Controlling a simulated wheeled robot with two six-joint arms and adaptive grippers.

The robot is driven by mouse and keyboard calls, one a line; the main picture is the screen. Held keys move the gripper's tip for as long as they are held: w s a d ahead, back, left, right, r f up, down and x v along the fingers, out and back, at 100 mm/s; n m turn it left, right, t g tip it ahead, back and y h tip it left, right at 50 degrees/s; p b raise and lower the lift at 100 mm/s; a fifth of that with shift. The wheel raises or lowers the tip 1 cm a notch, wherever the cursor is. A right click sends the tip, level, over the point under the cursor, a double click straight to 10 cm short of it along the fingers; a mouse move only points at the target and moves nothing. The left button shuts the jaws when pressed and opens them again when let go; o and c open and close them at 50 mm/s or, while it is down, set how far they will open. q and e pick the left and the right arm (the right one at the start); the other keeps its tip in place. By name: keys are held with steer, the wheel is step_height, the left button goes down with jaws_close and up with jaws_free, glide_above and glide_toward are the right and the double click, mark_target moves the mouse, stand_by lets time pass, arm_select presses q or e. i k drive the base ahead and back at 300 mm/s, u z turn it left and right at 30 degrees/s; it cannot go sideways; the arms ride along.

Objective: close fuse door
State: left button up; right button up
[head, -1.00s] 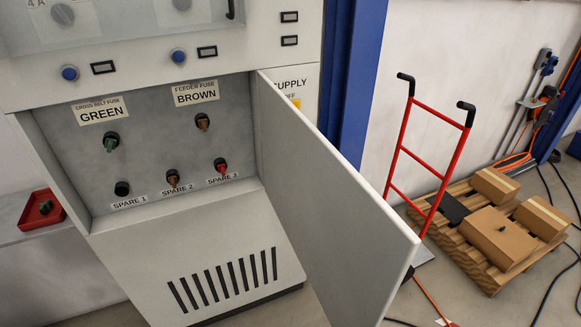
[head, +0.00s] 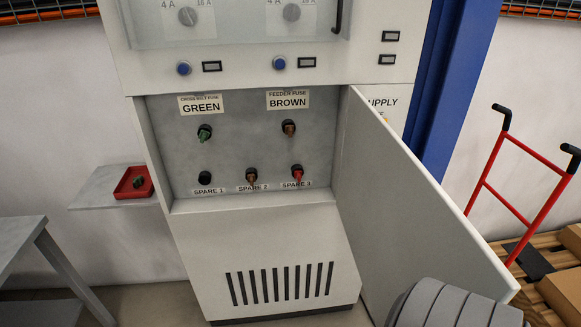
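The fuse door (head: 415,205) is a flat light-grey panel hinged at the right side of the fuse compartment (head: 235,145). It stands wide open, swung out toward me and to the right. Inside are a green fuse (head: 204,133) under the GREEN label, a brown fuse (head: 289,128) under the BROWN label, and a spare row: SPARE 1 looks black and empty, SPARE 2 is brown, SPARE 3 is red. A rounded grey part, apparently of my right arm, shows at the bottom right, near the door's lower outer corner; I cannot tell whether they touch. Neither gripper's fingers show.
A red tray (head: 125,190) with a small green item sits on a grey shelf (head: 92,194) left of the cabinet. A grey table (head: 22,240) stands at the left. A red hand truck (head: 502,205) and a pallet with boxes are right of the door.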

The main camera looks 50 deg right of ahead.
mark_target(402, 228)
steer(key=u, duration=0.65)
steer(key=k, duration=1.8)
steer(key=z, duration=1.45)
steer(key=i, duration=1)
steer(key=u, duration=1.95)
steer(key=k, duration=0.95)
steer(key=z, duration=1.15)
